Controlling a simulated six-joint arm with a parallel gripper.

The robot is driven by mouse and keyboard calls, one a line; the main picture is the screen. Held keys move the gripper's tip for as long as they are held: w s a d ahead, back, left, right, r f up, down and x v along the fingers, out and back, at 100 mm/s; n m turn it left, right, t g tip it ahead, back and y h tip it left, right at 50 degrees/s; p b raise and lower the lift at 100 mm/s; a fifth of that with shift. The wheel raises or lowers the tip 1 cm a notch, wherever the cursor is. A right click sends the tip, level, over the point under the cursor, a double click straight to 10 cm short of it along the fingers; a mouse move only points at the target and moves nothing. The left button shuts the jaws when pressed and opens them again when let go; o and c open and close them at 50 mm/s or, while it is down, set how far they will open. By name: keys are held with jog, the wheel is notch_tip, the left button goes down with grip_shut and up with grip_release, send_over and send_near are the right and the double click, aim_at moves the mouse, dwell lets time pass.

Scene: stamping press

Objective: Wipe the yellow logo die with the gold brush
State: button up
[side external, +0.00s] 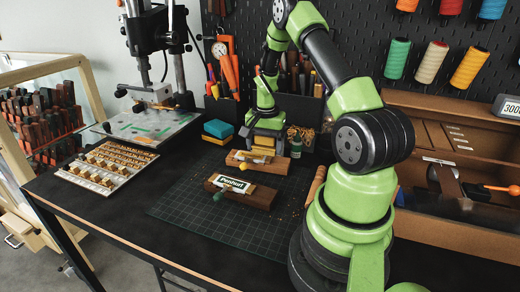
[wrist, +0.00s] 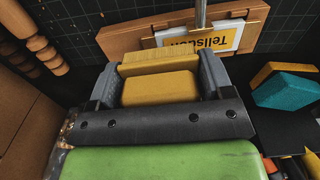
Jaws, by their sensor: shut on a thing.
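My gripper (wrist: 160,72) is shut on the gold brush (wrist: 160,90), whose pale bristle edge faces the top of the wrist view. In the side view my gripper (side external: 265,129) hangs low at the back of the bench, behind the rear wooden holder (side external: 275,168). The yellow logo die (wrist: 248,28) lies in that holder, with dark lettering seen upside down in the wrist view; a metal rod crosses it. In the side view the die (side external: 255,157) is small and its lettering is unreadable. The brush appears apart from the die.
A front wooden holder (side external: 255,198) with a white and green plate sits on the cutting mat (side external: 180,208). A teal and yellow sponge (side external: 217,129) lies left of my gripper. A small bottle (side external: 295,146) stands to the right. The press (side external: 155,50) is at the back left.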

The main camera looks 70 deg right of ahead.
jog(key=shift+r, duration=3.25)
